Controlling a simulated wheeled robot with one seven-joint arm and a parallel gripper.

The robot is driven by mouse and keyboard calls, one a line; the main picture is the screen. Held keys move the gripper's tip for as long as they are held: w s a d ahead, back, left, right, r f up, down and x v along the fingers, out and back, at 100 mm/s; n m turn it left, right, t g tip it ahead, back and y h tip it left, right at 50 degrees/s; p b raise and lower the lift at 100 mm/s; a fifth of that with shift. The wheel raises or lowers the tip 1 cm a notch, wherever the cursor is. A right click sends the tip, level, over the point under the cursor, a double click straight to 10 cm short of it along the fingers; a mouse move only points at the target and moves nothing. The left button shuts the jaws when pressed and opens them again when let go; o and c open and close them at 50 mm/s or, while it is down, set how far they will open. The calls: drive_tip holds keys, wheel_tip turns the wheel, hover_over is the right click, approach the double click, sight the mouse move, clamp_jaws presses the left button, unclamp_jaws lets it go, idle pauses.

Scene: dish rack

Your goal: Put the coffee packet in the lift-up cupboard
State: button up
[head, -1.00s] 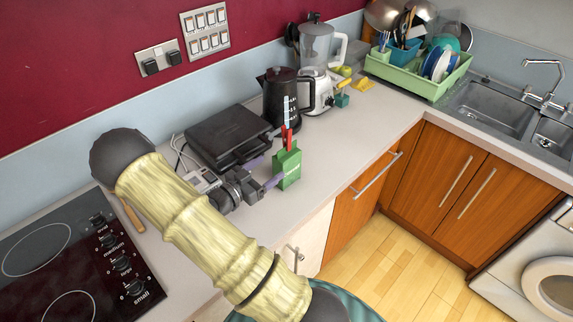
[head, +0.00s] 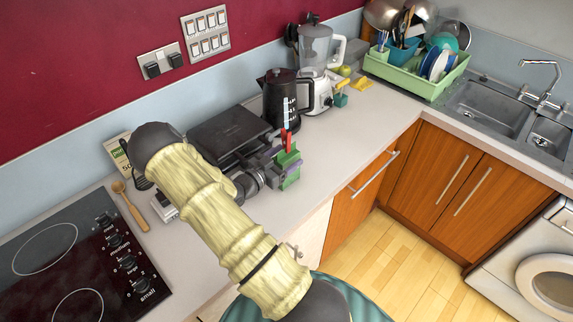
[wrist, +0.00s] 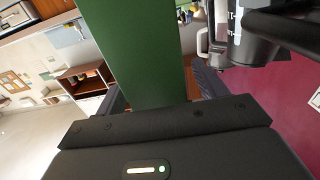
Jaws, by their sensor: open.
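The coffee packet looks to be the small green upright packet (head: 291,158) on the counter in front of the black kettle. My gripper (head: 283,165) is level with it, and the fingers hide much of its near side. In the wrist view the green packet (wrist: 138,50) fills the space between the two fingers of my gripper (wrist: 158,92), which stand apart on either side. My gripper is open; whether either finger touches the packet cannot be told. I cannot identify the lift-up cupboard in either view.
A black grill (head: 228,135) lies left of the packet, and the black kettle (head: 281,98) and blender (head: 316,62) stand behind. The counter (head: 345,130) to the right is clear.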

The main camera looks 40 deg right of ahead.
drive_tip(key=shift+d, duration=0.35)
clamp_jaws()
idle(0.4)
wheel_tip(320, 180, up, 10)
drive_tip(key=shift+r+b, duration=0.1)
drive_tip(key=shift+b, duration=1.1)
drive_tip(key=shift+w, duration=0.1)
